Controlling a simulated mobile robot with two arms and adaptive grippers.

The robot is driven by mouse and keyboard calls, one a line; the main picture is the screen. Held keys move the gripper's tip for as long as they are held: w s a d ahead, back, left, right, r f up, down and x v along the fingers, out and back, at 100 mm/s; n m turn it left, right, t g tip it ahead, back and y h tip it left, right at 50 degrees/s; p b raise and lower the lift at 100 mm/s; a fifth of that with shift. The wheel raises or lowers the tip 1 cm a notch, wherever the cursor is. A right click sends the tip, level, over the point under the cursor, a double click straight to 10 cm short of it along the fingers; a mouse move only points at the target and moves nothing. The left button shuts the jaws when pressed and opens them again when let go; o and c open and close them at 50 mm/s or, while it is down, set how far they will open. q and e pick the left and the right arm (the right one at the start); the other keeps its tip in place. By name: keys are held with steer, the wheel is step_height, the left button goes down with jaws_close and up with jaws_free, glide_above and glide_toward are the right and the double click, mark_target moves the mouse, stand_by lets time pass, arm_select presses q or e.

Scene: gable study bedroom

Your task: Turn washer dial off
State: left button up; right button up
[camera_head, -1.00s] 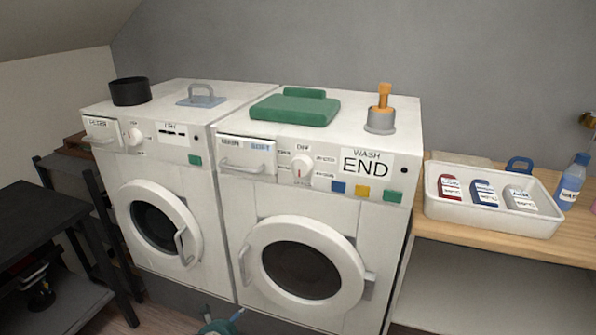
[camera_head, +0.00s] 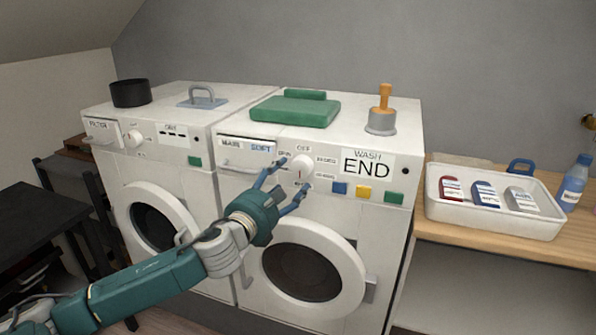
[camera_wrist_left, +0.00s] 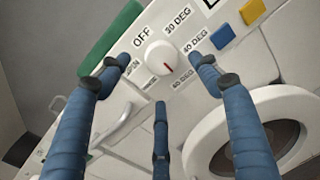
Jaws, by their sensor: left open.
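The washer dial (camera_head: 302,168) is a round white knob on the front panel of the right-hand machine, below the word OFF. In the left wrist view the dial (camera_wrist_left: 156,58) has a red mark pointing down and right, towards a label that seems to read 60 DEG. The OFF label (camera_wrist_left: 142,36) is at its upper left. My left gripper (camera_head: 293,177) is open in front of the dial. In the left wrist view its blue fingers (camera_wrist_left: 160,62) spread around the dial with gaps; contact cannot be told. My right gripper is out of view.
The washer display (camera_head: 366,163) reads WASH END. Blue, yellow and green buttons (camera_head: 364,191) lie right of the dial. The detergent drawer handle (camera_head: 240,166) is close on the left. The round door (camera_head: 302,270) is below. A dryer-like machine (camera_head: 185,160) stands left; a white tray (camera_head: 490,222) right.

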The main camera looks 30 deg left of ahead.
mark_target(299, 168)
arm_select(q)
steer(key=w, duration=0.5)
steer(key=w+a, duration=0.1)
steer(key=w, duration=0.1)
steer(key=shift+w, duration=0.15)
steer(key=shift+a, duration=0.1)
steer(key=c, duration=1.2)
